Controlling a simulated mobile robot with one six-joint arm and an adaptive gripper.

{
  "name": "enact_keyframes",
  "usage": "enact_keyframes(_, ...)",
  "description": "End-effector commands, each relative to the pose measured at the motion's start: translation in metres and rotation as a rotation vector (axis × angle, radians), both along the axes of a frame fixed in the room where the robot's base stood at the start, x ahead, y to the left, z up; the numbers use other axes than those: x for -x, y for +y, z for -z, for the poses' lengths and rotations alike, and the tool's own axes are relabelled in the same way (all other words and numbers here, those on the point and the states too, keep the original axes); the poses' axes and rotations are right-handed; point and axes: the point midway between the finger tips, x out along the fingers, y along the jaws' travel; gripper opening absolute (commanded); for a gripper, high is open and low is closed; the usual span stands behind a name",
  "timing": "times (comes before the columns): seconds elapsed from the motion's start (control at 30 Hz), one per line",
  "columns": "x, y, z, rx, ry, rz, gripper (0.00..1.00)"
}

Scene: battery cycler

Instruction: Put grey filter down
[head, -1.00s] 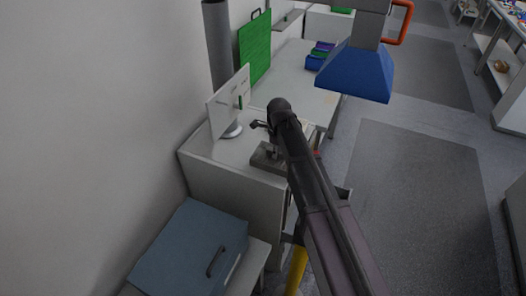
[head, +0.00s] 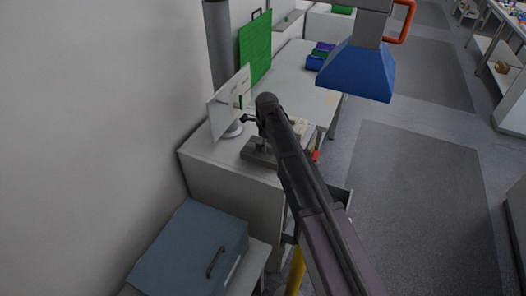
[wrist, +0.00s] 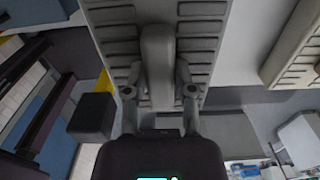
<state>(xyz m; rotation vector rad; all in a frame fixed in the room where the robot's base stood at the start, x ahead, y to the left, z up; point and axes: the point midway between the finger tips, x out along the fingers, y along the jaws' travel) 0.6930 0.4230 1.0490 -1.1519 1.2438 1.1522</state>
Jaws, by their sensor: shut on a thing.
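The grey filter (wrist: 203,42) is a slotted grey piece with a raised grip bar along its middle. My gripper (wrist: 159,76) is shut on that bar, one finger on each side, in the wrist view. In the head view the grey filter (head: 257,154) shows under the end of my arm, over the top of a pale cabinet (head: 205,158). My gripper (head: 263,133) is partly hidden there by my arm. I cannot tell whether the filter touches the cabinet top.
A monitor (head: 227,104) stands close to the left of the filter. A second slotted piece (wrist: 296,45) lies at the right in the wrist view. A blue-grey box (head: 190,250) is at the front. A desk (head: 296,72) lies behind, and open floor (head: 420,200) is to the right.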

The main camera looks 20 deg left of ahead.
Motion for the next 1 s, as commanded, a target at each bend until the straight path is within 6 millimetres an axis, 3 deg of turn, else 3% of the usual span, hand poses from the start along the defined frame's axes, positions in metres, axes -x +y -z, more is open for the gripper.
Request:
enact_keyframes(0.03,0.001,-0.002,0.011,0.001,0.001,0.001,0.00)
enact_keyframes(0.3,0.001,-0.003,0.030,0.001,0.000,0.001,0.00)
enact_keyframes(0.97,0.001,-0.004,0.037,0.001,0.001,0.002,0.00)
enact_keyframes(1.0,0.001,-0.004,0.036,0.001,0.001,0.002,0.43)
